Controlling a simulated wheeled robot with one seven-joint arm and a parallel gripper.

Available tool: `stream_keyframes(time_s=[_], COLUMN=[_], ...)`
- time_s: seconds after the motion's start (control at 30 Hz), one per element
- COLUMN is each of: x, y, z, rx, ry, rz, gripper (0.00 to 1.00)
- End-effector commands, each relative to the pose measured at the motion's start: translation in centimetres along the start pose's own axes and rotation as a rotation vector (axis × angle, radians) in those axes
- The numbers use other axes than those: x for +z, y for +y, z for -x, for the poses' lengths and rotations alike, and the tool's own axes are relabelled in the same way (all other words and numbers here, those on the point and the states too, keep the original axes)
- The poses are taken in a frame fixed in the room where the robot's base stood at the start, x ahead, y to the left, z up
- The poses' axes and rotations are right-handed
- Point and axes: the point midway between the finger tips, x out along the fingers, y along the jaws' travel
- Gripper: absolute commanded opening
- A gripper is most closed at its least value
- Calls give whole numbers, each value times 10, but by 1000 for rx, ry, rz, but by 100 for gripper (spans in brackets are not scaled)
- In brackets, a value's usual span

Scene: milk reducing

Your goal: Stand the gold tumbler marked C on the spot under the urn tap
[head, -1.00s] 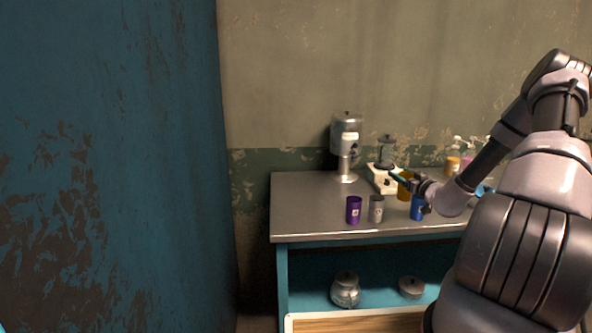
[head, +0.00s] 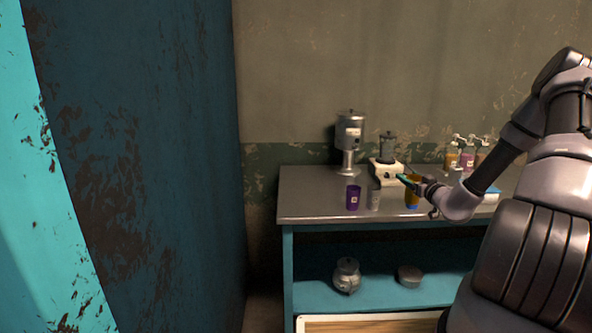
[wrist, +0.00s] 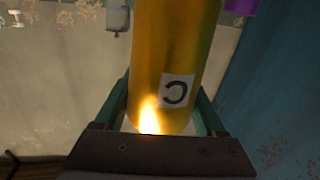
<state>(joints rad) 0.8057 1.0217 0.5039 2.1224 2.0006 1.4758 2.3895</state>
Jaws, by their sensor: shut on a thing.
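The gold tumbler (head: 413,180) is in my gripper (head: 405,180), above the right part of the counter. In the wrist view the gold tumbler (wrist: 178,60) fills the middle, between the green fingers, and its white label with a C appears turned over. My gripper is shut on it. The metal urn (head: 349,132) stands at the back left of the counter on a slim stem with a round base (head: 347,172). Its tap is too small to make out. The tumbler is to the right of the urn and apart from it.
A purple tumbler (head: 353,198) and a grey one (head: 375,200) stand at the counter's front; a blue one (head: 411,204) is just below the gold. A white-based appliance (head: 388,175) stands right of the urn. Pump bottles (head: 467,158) are at the back right. The counter's left end is clear.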

Motion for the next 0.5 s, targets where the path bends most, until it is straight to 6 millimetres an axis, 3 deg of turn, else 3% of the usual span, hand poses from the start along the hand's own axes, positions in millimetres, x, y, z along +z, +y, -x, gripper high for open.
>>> stream_keyframes(time_s=[0.27,0.5], x=[-7,-8], y=[-53,-100], z=[11,35], rx=[41,118], ry=[-5,-10], rz=[-1,-2], gripper=[16,16])
